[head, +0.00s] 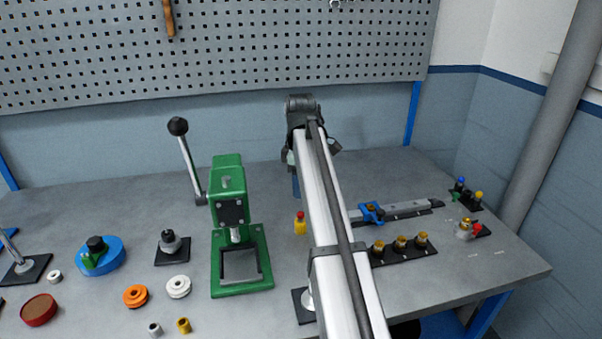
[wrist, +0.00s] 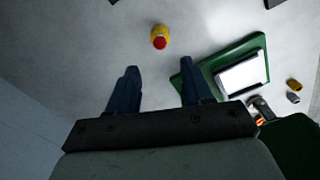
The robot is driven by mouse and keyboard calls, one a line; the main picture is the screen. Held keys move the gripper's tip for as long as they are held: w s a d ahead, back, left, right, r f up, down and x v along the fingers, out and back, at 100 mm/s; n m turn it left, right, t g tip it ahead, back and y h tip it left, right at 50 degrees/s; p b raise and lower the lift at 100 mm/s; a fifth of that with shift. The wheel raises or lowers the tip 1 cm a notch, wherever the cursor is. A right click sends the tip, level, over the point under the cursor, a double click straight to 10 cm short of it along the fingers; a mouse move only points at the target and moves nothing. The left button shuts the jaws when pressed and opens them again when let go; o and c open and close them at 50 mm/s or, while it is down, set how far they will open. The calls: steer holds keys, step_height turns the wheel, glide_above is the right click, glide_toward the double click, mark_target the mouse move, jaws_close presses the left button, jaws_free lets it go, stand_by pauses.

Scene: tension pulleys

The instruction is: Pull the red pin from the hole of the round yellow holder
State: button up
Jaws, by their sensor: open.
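The round yellow holder (head: 300,228) stands on the table just right of the green press, left of my arm. The red pin (head: 300,215) sits upright in its top. In the wrist view the yellow holder (wrist: 161,31) shows from above, with the red pin (wrist: 159,43) in it, beyond the fingertips. My gripper (wrist: 160,80) is open and empty, its two blue fingers apart, with the holder ahead of the gap between them. In the head view a blue finger (head: 296,186) shows behind my arm, above and behind the holder; the rest is mostly hidden.
The green press (head: 242,262) with its lever stands close left of the holder. Right of my arm are a rack with several gold-topped parts (head: 401,248) and a blue clamp on a rail (head: 372,212). Orange (head: 136,296) and white pulleys (head: 178,287) lie front left.

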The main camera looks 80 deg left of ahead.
mark_target(301, 212)
step_height(301, 212, down, 10)
steer(key=shift+f, duration=0.1)
stand_by(0.4)
steer(key=shift+c, duration=0.2)
jaws_close()
